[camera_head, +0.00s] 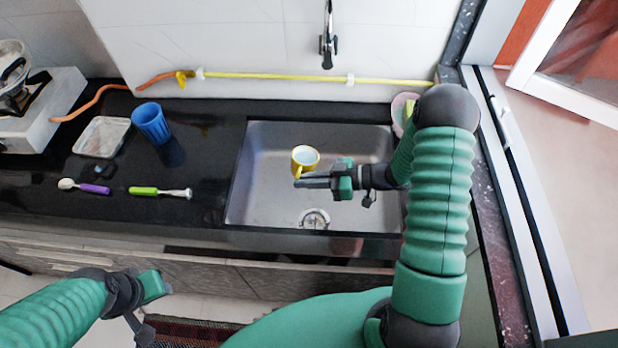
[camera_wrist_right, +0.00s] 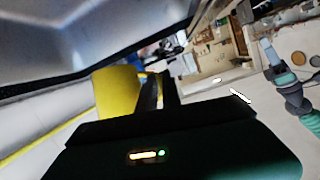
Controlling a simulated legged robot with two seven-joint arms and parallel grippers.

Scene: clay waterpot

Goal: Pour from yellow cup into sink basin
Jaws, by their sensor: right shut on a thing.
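The yellow cup (camera_head: 305,158) is over the sink basin (camera_head: 270,190), with its pale inside facing up toward the head camera. My right gripper (camera_head: 300,180) is shut on the cup at its near side, where the handle is. In the right wrist view the yellow cup (camera_wrist_right: 117,92) shows beside the dark fingers (camera_wrist_right: 158,92). The cup's contents cannot be made out. My left gripper (camera_head: 150,300) is low at the left, in front of the counter and away from the sink. Its fingers are not clear enough to judge.
A blue cup (camera_head: 151,122), a tray (camera_head: 101,137), a purple-handled utensil (camera_head: 85,186) and a green-handled utensil (camera_head: 160,191) are on the dark counter left of the sink. The tap (camera_head: 328,45) hangs above the basin's back. A pink bowl (camera_head: 402,106) is at the right.

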